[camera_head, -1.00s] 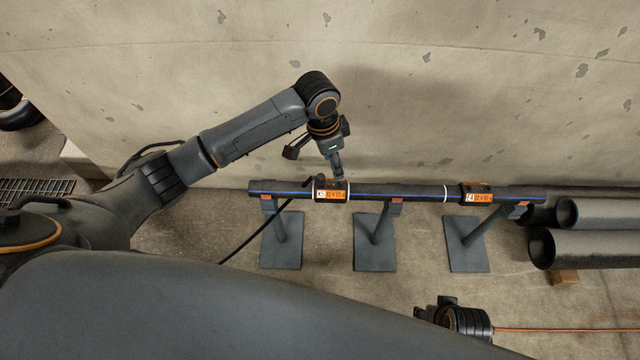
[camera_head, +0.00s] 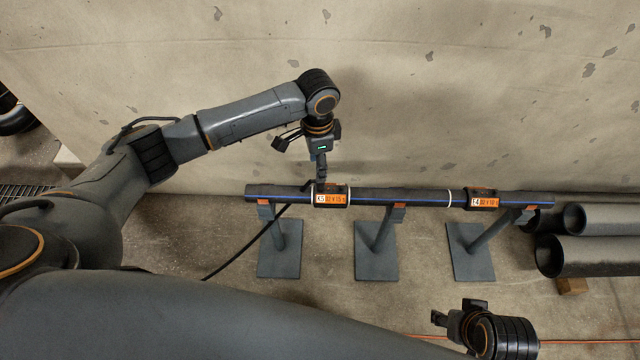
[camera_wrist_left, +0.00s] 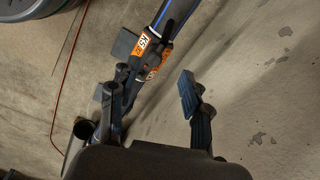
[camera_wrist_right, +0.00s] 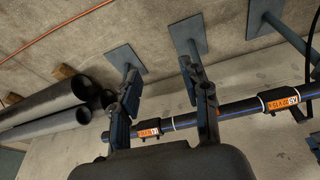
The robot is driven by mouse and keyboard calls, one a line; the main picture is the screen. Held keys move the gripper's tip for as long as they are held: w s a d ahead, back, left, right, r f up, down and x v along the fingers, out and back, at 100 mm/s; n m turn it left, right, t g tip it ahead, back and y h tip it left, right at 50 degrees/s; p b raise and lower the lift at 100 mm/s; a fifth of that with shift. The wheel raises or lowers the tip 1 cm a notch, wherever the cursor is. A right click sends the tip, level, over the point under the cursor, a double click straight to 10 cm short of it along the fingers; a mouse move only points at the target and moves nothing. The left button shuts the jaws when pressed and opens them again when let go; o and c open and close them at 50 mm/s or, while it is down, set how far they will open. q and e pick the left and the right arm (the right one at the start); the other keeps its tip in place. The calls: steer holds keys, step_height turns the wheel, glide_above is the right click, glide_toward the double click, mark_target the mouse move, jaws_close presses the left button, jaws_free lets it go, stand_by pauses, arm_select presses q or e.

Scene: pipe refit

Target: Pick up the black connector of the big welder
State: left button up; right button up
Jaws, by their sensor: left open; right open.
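A black cable (camera_head: 248,240) rises from the floor to the left end of the K5 fitting (camera_head: 331,196) on the pipe. The black connector at its end cannot be made out clearly beside the fitting. My left gripper (camera_head: 321,180) points down just above and behind the K5 fitting, open and empty. In the left wrist view its fingers (camera_wrist_left: 160,92) are spread, with the fitting (camera_wrist_left: 146,50) ahead and to the left finger's side. My right gripper (camera_head: 438,318) is open and empty, low in front of the pipe; its spread fingers (camera_wrist_right: 165,95) show in the right wrist view. No welder is identifiable.
The blue-striped pipe (camera_head: 410,196) rests on three grey stands (camera_head: 376,250) close to the concrete wall (camera_head: 480,100). An E4 fitting (camera_head: 483,199) sits farther right. Large dark pipes (camera_head: 600,256) lie at the right. An orange line (camera_head: 590,342) crosses the floor.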

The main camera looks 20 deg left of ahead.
mark_target(318, 184)
arm_select(q)
steer(key=f, duration=0.1)
steer(key=f+b, duration=0.1)
steer(key=f, duration=0.2)
steer(key=shift+s+d+f+b, duration=0.3)
steer(key=shift+b, duration=0.1)
steer(key=shift+f, duration=0.4)
arm_select(e)
steer(key=v, duration=0.3)
steer(key=shift+s+f, duration=0.1)
arm_select(q)
steer(key=shift+r, duration=0.1)
jaws_close()
